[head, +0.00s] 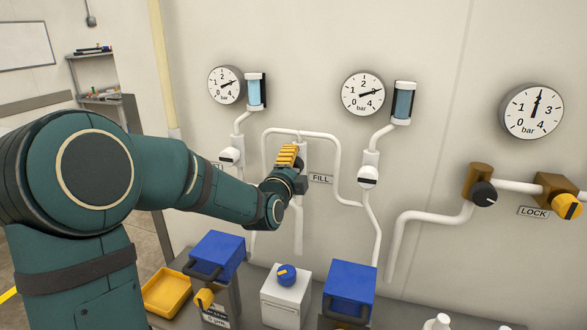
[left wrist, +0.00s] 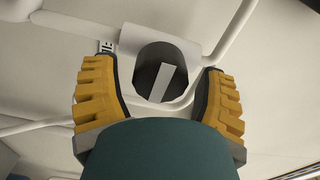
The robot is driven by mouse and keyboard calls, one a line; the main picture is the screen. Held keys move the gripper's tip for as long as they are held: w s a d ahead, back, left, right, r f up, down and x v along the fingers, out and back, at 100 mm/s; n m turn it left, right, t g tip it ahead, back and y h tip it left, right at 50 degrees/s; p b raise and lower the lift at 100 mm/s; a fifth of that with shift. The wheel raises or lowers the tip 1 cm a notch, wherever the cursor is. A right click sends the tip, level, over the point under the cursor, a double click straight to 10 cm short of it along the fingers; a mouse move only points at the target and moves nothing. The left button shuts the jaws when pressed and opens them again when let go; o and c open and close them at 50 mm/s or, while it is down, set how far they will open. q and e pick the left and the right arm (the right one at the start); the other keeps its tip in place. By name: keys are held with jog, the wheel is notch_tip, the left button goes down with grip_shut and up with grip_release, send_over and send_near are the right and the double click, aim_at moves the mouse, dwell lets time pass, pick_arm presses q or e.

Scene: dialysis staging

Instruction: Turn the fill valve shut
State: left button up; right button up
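The fill valve knob (left wrist: 148,72) is dark and round with a pale pointer bar, on a white pipe body, in the left wrist view. The bar is tilted a little off the picture's vertical. My left gripper (head: 288,156) is at the wall beside the FILL label (head: 321,179) in the head view and hides the knob there. In the left wrist view my left gripper (left wrist: 158,70) has its yellow fingers spread on either side of the knob, with a visible gap on each side. My right gripper is not in view.
Round gauges (head: 363,93) and white pipes (head: 338,165) line the wall. A white-knobbed valve (head: 368,177) is right of the label. Below stand blue-topped units (head: 350,286), a white box with a blue knob (head: 287,275) and a yellow tray (head: 168,291).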

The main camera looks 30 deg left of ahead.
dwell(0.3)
pick_arm(q)
jog(key=v, duration=1.2)
dwell(0.3)
